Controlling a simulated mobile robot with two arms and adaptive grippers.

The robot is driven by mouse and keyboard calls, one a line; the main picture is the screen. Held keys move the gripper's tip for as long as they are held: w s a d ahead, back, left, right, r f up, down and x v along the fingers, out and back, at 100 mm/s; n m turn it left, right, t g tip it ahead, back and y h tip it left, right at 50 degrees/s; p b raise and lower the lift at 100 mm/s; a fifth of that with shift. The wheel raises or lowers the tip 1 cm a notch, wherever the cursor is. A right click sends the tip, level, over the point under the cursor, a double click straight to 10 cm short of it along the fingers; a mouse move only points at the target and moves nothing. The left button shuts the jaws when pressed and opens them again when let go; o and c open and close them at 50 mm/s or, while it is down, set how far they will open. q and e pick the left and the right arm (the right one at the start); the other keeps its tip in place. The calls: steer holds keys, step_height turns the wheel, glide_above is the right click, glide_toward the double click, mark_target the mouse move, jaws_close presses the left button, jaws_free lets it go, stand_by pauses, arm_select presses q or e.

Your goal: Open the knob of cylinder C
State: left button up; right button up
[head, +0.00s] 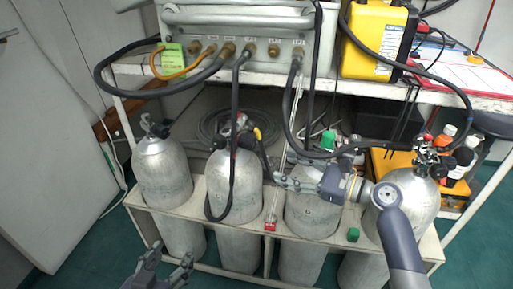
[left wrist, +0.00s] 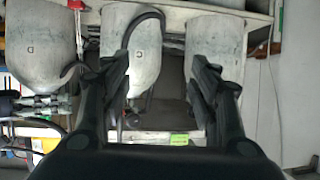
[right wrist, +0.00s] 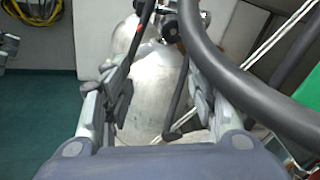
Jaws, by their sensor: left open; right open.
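In the right wrist view a cylinder (right wrist: 150,85) with a dark valve (right wrist: 170,28) lies beyond the open fingers. My left gripper (head: 166,268) is open and empty, low in front of the rack.
A thick black hose (right wrist: 250,85) crosses close to my right gripper. More hoses loop down from the panel (head: 240,48) above. A small green object (head: 353,234) is at the rack's front edge. A yellow case (head: 375,38) and bottles (head: 462,160) are at the right.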

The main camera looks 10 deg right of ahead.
mark_target(255, 145)
steer(key=shift+m+y, duration=0.3)
steer(key=shift+m, duration=0.5)
steer(key=w+a, duration=0.2)
steer(key=w+a+r+b, duration=0.1)
steer(key=w+a, duration=0.1)
steer(key=w+a+r+b, duration=0.1)
steer(key=w+a, duration=0.2)
steer(key=shift+r, duration=0.1)
steer(key=shift+w+a, duration=0.25)
steer(key=shift+a, duration=0.2)
arm_select(q)
step_height(255, 145, up, 12)
steer(key=w+d+t+h, duration=0.2)
steer(key=t, duration=0.4)
steer(key=shift+w+d+f+t, duration=0.15)
steer(key=shift+w+t, duration=0.15)
steer(key=shift+w, duration=0.05)
arm_select(e)
steer(key=c, duration=1.1)
